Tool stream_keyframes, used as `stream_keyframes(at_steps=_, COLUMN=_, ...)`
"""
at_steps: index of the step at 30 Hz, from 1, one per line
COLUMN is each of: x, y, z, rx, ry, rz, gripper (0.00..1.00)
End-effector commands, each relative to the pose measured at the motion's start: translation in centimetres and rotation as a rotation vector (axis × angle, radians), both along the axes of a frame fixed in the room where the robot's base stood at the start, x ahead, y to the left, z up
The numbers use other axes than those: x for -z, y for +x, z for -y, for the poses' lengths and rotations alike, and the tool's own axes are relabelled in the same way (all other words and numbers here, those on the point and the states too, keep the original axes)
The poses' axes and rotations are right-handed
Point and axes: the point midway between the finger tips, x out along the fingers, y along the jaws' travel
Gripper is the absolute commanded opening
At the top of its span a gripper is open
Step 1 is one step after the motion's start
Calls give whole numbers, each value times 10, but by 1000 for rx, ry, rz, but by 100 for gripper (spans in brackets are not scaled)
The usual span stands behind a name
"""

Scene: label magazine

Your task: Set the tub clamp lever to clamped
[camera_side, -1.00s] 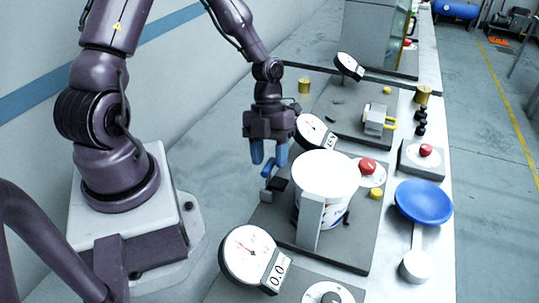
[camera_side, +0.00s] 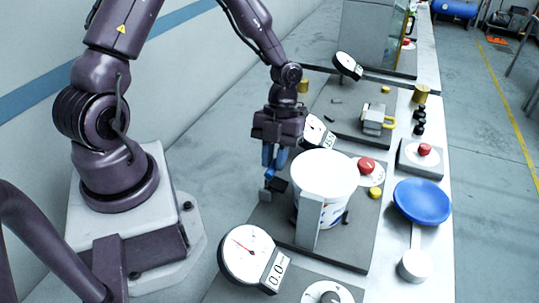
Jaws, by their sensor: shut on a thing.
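A white tub (camera_side: 325,178) stands upright on a dark grey base plate (camera_side: 347,245), behind a grey upright post (camera_side: 308,222). The clamp lever (camera_side: 265,193) is at the tub's left side, next to a dark block (camera_side: 278,185). Its blue handle is mostly hidden by the fingers. My gripper (camera_side: 274,168) points down just left of the tub, with its blue fingers shut on the lever at their tips. I cannot tell the lever's exact angle.
A round dial gauge (camera_side: 246,252) stands at the front, and another (camera_side: 314,130) close behind my gripper. Red buttons (camera_side: 366,165) and a blue dish (camera_side: 422,200) are to the right. A yellow-and-grey fixture (camera_side: 377,119) sits further back.

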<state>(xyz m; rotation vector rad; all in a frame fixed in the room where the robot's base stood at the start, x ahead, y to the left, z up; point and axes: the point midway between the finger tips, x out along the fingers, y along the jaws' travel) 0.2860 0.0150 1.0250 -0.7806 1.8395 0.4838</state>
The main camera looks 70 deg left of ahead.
Motion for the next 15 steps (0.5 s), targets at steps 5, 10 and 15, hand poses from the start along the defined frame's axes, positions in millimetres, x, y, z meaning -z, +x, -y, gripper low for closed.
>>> stream_keyframes(at_steps=5, x=0, y=5, z=4, rx=1, ry=45, rz=-37, gripper=0)
stream_keyframes(at_steps=10, x=0, y=5, z=4, rx=-1, ry=47, rz=-38, gripper=0)
stream_keyframes(at_steps=15, x=0, y=5, z=4, rx=-1, ry=47, rz=-38, gripper=32)
